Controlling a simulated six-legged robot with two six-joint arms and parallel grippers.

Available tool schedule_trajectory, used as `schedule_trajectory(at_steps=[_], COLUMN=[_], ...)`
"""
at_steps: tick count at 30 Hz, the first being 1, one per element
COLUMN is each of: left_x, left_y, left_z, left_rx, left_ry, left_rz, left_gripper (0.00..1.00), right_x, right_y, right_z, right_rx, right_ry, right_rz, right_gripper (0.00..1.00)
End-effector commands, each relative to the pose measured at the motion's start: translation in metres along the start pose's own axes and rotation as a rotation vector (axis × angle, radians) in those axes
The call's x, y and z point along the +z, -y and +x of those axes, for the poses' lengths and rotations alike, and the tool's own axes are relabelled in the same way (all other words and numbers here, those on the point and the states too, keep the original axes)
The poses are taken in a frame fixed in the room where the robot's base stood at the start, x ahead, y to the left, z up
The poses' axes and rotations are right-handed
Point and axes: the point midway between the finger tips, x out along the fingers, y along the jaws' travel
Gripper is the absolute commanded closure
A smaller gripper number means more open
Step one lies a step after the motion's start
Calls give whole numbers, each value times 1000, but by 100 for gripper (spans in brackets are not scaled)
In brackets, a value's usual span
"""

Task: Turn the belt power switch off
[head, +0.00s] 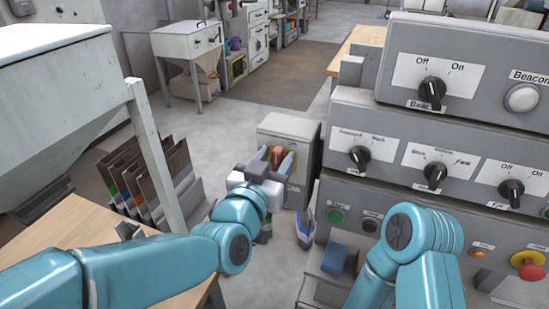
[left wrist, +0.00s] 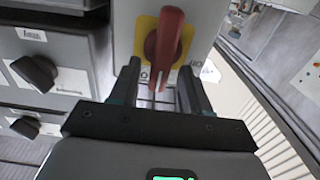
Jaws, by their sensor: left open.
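The belt power switch is a red rotary handle (head: 278,153) on a yellow plate, on the front of a grey box (head: 290,126) in the middle of the head view. In the left wrist view the red handle (left wrist: 165,45) points down the picture, with its lower end between the fingers. Small marks on the plate flank it, too blurred to read surely. My left gripper (head: 274,162) is open in front of the switch. Its fingertips (left wrist: 160,75) stand one on each side of the handle's end, with gaps visible. My right gripper is not seen; only my right arm shows.
A grey control console (head: 345,120) with black rotary knobs and push buttons stands close on the right. A white hopper (head: 60,80) with a leg post and a wooden table (head: 30,245) are on the left. Open floor lies beyond the switch box.

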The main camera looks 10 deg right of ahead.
Motion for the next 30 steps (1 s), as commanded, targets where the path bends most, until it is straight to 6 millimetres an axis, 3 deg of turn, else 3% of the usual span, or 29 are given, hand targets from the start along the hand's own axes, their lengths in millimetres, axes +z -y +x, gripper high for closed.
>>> schedule_trajectory(at_steps=[4,8,9,20,30], left_x=[0,0,0,2,8], left_y=[0,0,0,1,6], left_z=[0,0,-1,0,0], left_rx=[0,0,0,0,0], left_ry=[-1,0,0,-1,-3], left_rz=[0,0,0,-39,-265], left_gripper=[53,96,100,100,100], right_x=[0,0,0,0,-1], right_y=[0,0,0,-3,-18], right_z=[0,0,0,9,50], right_rx=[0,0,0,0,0], right_ry=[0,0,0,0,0], right_rz=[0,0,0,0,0], right_gripper=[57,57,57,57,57])
